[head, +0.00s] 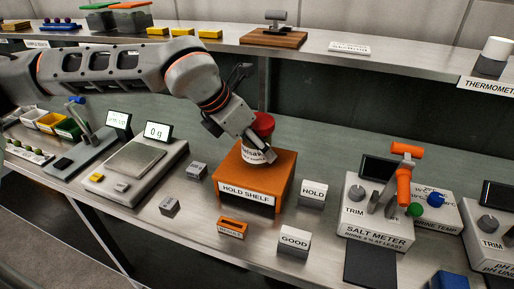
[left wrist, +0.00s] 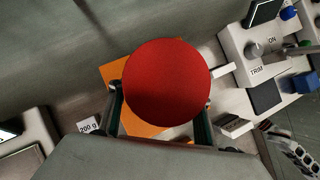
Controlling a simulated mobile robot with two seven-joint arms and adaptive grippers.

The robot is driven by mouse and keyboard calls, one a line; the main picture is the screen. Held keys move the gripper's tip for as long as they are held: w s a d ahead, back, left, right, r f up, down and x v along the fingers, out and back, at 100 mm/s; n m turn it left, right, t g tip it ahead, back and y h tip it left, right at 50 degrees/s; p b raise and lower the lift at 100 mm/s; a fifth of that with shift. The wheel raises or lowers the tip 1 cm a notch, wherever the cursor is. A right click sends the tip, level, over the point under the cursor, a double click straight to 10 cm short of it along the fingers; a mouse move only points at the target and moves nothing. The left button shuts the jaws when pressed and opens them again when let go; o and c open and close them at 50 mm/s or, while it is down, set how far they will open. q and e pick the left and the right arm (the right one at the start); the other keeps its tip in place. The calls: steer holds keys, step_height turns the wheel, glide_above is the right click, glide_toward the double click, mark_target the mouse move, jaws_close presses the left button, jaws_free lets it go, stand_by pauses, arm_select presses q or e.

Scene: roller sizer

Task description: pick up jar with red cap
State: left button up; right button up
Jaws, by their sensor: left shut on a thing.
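The jar with the red cap (head: 263,124) stands on the orange hold shelf (head: 228,178), with part of its white label showing. My left gripper (head: 250,146) reaches in from the left and is shut on the jar. In the left wrist view the round red cap (left wrist: 166,82) fills the middle, with a gripper finger on each side of the jar below it. The cap hides most of the jar's body there. My right gripper is not identifiable in the head view.
The scale (head: 136,160) reading 0 g stands left of the shelf. Small grey blocks (head: 197,171), the HOLD sign (head: 313,193), the GOOD sign (head: 294,241) and an orange block (head: 233,228) surround it. The salt meter (head: 378,222) stands to the right. A raised back shelf (head: 290,52) runs behind.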

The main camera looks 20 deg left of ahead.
arm_select(q)
step_height(320, 180, up, 19)
steer(key=p, duration=0.1)
steer(key=shift+f+p, duration=0.1)
steer(key=shift+p, duration=0.2)
